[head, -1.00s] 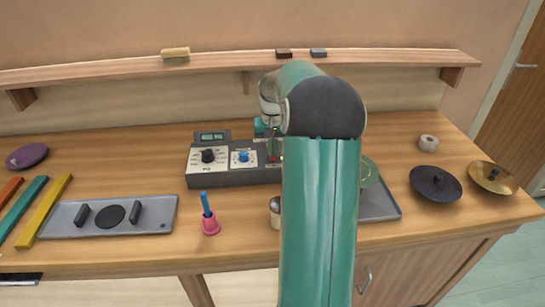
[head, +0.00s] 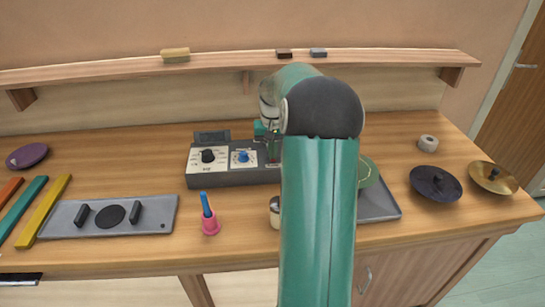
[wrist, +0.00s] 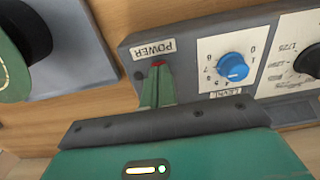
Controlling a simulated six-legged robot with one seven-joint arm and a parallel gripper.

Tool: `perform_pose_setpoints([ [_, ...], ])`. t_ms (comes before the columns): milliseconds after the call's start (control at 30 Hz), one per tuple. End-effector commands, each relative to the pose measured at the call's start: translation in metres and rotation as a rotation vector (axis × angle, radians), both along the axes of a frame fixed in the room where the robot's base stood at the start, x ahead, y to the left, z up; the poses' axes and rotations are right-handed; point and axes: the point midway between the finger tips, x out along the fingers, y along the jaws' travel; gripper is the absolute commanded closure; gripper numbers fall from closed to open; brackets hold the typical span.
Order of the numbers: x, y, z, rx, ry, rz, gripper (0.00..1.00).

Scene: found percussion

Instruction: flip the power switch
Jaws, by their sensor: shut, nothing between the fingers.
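The grey control box (head: 230,178) stands on the bench, with a black knob (head: 208,156) and a blue knob (head: 243,156). Its small display (head: 212,137) is dark. In the wrist view the POWER label (wrist: 153,49) appears upside down, beside the blue knob's panel. A small red part of the power switch (wrist: 158,63) shows just at my fingertips; the rest is hidden behind them. My gripper (wrist: 157,72) is shut and empty, with its tips at the switch. I cannot tell whether they touch it. In the head view my arm covers the box's right end.
A grey tray (head: 380,207) lies right of the box, partly behind my arm. A pink cup with a blue stick (head: 210,226) and a small jar (head: 275,213) stand in front. Dark (head: 435,183) and brass cymbals (head: 493,177) lie right. A shelf (head: 220,66) runs behind.

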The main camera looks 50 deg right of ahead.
Motion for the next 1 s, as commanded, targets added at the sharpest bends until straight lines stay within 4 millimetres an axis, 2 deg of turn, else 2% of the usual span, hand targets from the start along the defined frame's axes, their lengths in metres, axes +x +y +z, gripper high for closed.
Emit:
perform_pose_setpoints([
  [800,0.000,0.000,0.059,-0.001,-0.002,0.000,1.00],
  [1000,0.000,0.000,0.068,-0.001,-0.001,0.000,1.00],
])
